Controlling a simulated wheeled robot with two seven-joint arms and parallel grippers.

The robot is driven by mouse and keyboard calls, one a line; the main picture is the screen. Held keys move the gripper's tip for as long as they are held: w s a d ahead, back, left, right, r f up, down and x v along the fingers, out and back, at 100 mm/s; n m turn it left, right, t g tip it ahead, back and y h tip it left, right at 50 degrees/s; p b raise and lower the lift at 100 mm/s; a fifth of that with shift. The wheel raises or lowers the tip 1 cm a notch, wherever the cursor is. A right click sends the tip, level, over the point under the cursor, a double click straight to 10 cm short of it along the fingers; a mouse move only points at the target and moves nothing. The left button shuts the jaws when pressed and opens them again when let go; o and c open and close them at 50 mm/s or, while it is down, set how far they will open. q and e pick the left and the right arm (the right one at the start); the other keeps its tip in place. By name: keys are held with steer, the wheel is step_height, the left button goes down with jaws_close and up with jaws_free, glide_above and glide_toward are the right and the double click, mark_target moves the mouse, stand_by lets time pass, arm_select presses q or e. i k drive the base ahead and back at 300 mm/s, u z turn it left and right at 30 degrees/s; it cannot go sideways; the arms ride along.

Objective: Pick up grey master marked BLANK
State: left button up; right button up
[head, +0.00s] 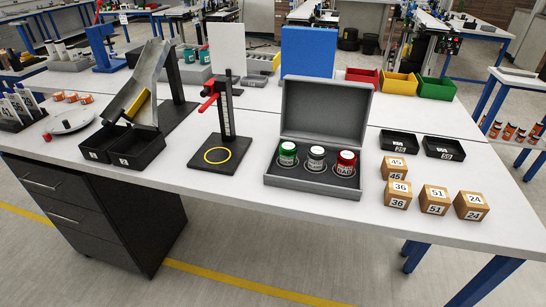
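An open grey case (311,184) stands on the white workbench with its lid raised. Three small jars sit upright in its round recesses. Each has a label, but the print is too small to read with certainty, so I cannot confirm which says BLANK. Neither of my grippers is in view.
A black stand (224,148) with a yellow ring is left of the case. Two black trays (444,148) and several numbered wooden blocks (435,199) are at the right. A sloped chute (150,75) and black bins (137,147) are at the left.

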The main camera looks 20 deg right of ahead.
mark_target(316, 155)
steer(key=u, duration=0.35)
steer(key=i, duration=1.6)
steer(key=z, duration=0.95)
